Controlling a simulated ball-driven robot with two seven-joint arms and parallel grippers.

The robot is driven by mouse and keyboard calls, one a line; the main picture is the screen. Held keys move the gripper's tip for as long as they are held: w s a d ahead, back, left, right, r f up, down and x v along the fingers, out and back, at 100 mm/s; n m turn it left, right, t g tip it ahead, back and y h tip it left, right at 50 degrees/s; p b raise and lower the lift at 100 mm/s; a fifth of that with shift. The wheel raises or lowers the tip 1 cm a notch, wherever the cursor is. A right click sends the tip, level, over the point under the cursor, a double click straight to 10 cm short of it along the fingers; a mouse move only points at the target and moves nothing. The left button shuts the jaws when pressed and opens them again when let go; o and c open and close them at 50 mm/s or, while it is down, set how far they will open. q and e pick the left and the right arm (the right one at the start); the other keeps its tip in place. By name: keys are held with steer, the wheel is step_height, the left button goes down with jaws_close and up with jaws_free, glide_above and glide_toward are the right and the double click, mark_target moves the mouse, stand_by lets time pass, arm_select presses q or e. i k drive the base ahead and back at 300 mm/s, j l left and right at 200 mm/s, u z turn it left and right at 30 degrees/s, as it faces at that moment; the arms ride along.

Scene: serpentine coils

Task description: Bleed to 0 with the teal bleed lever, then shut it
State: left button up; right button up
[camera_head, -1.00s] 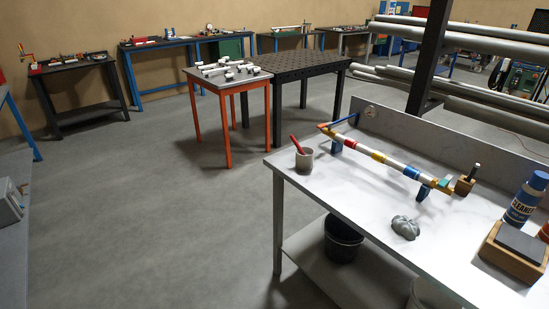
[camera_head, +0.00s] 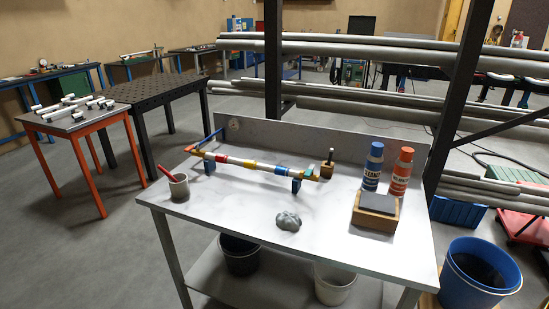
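A pipe (camera_head: 262,166) with red, yellow and blue bands lies across blue supports on the grey-white workbench (camera_head: 230,219). A small teal piece (camera_head: 309,172), which looks like the bleed lever, is at the pipe's right end; its exact position is too small to tell. A blue handle (camera_head: 207,139) rises from the brass fitting at the left end. A round dial (camera_head: 234,124), likely the gauge, is at the bench's back panel; its reading is too small to make out. Neither of my grippers is in view.
A blue bin (camera_head: 480,272) stands at right.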

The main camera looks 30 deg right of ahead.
mark_target(308, 173)
steer(key=l+z, duration=0.1)
steer(key=z, duration=0.35)
steer(key=i+z, duration=0.15)
steer(key=z, duration=0.3)
steer(key=i+z, duration=0.1)
steer(key=z, duration=0.35)
